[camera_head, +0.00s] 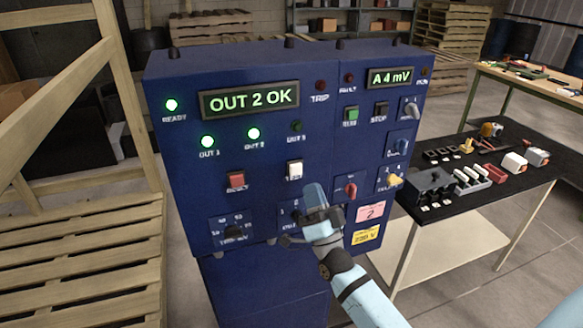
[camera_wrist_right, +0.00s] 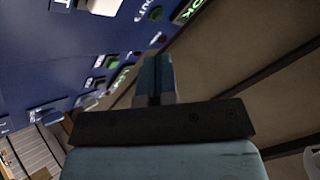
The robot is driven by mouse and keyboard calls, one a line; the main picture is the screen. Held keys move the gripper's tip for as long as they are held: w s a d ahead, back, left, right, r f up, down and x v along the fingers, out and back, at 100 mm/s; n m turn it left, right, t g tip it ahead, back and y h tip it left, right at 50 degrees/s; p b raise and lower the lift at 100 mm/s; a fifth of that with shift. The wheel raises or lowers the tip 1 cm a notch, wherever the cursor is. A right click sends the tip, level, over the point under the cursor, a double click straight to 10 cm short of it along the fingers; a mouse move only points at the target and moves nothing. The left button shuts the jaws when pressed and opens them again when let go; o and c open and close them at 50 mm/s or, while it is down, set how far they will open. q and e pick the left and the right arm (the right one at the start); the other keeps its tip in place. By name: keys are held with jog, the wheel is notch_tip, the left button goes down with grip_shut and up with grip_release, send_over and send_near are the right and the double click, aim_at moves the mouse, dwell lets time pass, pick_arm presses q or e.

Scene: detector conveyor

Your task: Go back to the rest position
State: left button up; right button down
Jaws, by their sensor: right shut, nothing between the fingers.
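My right gripper (camera_head: 305,215) is shut and empty, held in front of the lower middle of a blue control cabinet (camera_head: 270,145). It is below the white button (camera_head: 294,170) and hides part of the knob area there. I cannot tell whether it touches the panel. In the right wrist view my shut gripper fingers (camera_wrist_right: 154,80) point along the panel (camera_wrist_right: 60,60). The READY, OUT 1 and OUT 2 lamps glow green. My left gripper is not in view.
A black-topped table (camera_head: 480,190) with connectors and small parts stands right of the cabinet. A wooden workbench (camera_head: 540,84) with tools is behind it. Wooden pallets (camera_head: 85,250) and a wooden frame stand close on the left. Grey floor is open at the lower right.

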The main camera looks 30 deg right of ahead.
jog(key=s+a+f+n+g+y+p, duration=0.3)
jog(key=s+a+f+n+g, duration=0.3)
jog(key=s+f, duration=0.4)
jog(key=s+a+f+n+g+y+p, duration=0.3)
jog(key=s+a+f+g, duration=0.6)
jog(key=f, duration=0.6)
jog(key=s+n+g+y, duration=0.1)
jog(key=n, duration=0.1)
jog(key=shift+a+n, duration=0.15)
jog(key=shift+n, duration=0.25)
dwell(0.4)
